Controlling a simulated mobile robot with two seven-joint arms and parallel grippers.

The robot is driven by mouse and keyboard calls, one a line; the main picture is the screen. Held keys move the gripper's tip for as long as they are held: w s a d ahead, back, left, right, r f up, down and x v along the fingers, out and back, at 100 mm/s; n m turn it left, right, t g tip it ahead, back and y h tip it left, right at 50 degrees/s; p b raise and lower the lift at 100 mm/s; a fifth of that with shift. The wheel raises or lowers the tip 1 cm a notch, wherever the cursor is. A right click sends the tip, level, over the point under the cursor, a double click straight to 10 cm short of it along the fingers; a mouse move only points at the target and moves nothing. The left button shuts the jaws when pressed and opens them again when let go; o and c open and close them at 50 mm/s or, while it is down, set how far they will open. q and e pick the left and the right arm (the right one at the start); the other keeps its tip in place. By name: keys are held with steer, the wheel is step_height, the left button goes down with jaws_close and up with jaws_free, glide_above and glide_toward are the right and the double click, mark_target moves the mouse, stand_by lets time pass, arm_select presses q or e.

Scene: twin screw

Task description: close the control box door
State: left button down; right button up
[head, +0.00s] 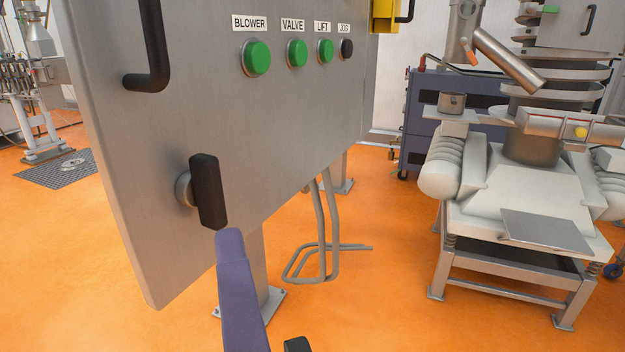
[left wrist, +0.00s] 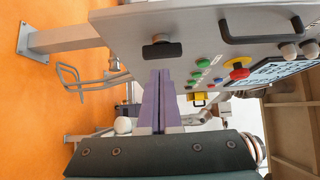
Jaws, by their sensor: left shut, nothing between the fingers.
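The control box door (head: 130,170) is a grey metal panel filling the upper left of the head view. It carries a black latch handle (head: 208,190) low on its face and a black pull handle (head: 150,50) higher up. In the left wrist view the door (left wrist: 205,35) runs across the top, with the latch handle (left wrist: 162,50) above the fingertips. My left gripper (head: 229,236) shows a purple finger just below the latch handle; contact cannot be told. In the left wrist view my left gripper (left wrist: 160,78) has its purple fingers together and empty. My right gripper is out of view.
Green buttons (head: 256,57) sit on the panel, and a red emergency stop (left wrist: 238,70) shows in the left wrist view. A bent-tube stand (head: 325,240) is on the orange floor. A white vibrating machine (head: 520,190) stands right, a dark blue cabinet (head: 418,120) behind.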

arm_select(q)
steer(key=w+a, duration=0.1)
steer(key=a, duration=0.1)
steer(key=w+a+p, duration=0.1)
steer(key=w, duration=0.1)
steer(key=shift+w+a+r, duration=0.1)
steer(key=shift+w+a, duration=0.1)
steer(key=shift+a, duration=0.2)
steer(key=shift+w+a+p, duration=0.15)
steer(key=shift+a+p, duration=0.15)
steer(key=shift+a, duration=0.05)
steer(key=shift+a, duration=0.15)
